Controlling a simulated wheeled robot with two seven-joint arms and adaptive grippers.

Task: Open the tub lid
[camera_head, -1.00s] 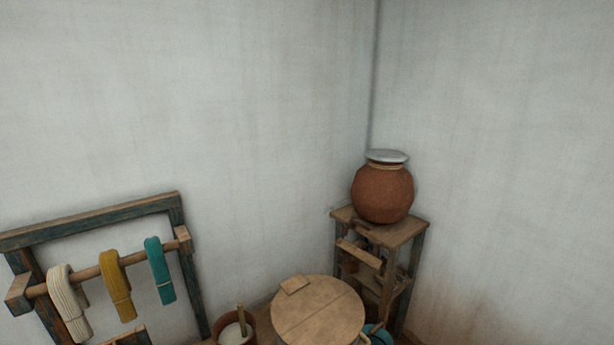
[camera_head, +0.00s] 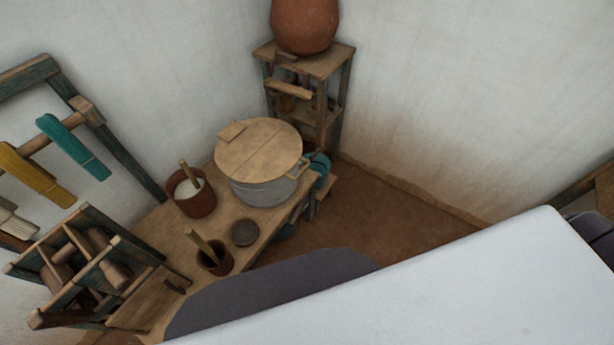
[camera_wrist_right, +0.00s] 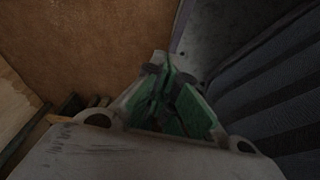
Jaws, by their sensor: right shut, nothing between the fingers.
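The tub (camera_head: 265,190) is a grey metal round vessel on the low wooden table in the head view. Its round wooden lid (camera_head: 262,155) lies flat on top and covers it. A small wooden block (camera_head: 232,131) is on the lid at the rear left edge. A handle (camera_head: 298,169) shows at the tub's right side. My right gripper (camera_wrist_right: 178,88) shows in the right wrist view, shut and empty, with green finger pads, over brown floor and away from the tub. My left gripper is in neither view.
The low table (camera_head: 222,230) also bears a brown pot with white contents (camera_head: 192,194), a smaller pot (camera_head: 214,258) and a dark round dish (camera_head: 244,232). A wooden stand (camera_head: 318,65) holds a clay jar (camera_head: 304,22) behind. Floor (camera_head: 370,200) right of the table is clear.

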